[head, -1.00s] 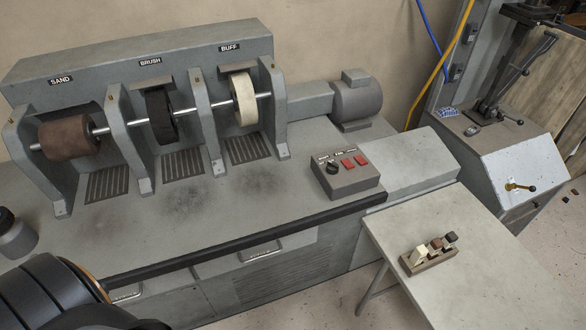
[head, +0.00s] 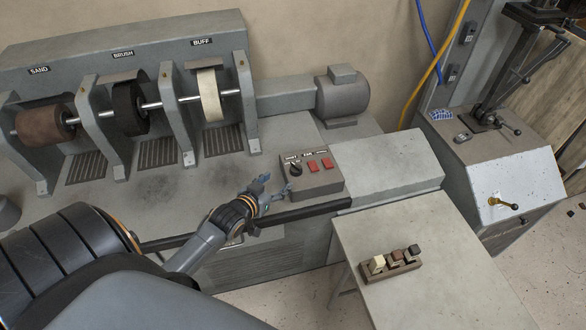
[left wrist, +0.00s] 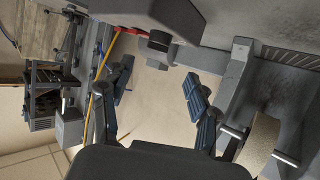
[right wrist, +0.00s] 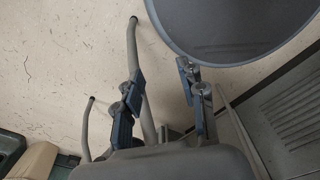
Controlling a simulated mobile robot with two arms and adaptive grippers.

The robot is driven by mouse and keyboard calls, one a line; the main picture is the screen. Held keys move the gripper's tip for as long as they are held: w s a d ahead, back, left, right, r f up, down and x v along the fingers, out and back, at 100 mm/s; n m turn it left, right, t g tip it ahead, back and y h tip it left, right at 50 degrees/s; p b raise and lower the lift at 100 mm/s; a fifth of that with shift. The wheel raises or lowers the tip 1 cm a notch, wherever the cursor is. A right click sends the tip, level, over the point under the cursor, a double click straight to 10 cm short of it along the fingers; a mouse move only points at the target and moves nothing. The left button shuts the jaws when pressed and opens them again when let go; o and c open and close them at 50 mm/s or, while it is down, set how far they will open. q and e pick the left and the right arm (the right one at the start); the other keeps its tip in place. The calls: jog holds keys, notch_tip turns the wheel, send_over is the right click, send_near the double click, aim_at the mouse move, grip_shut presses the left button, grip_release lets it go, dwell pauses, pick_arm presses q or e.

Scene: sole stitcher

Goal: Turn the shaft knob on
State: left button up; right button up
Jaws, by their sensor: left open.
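The sand (head: 45,124), brush (head: 130,108) and buff (head: 211,95) wheels stand behind and left of the box, on a shaft running towards the motor (head: 342,97). A side table (head: 430,285) at the right carries a small block holder (head: 392,268).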

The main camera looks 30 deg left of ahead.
aim_at(295, 168)
pick_arm(q)
jog(key=x, duration=1.1)
jog(key=shift+w+d+f+p, duration=0.1)
jog(key=shift+d+f+p, duration=0.05)
jog(key=shift+p, duration=0.15)
jog(key=c, duration=1.2)
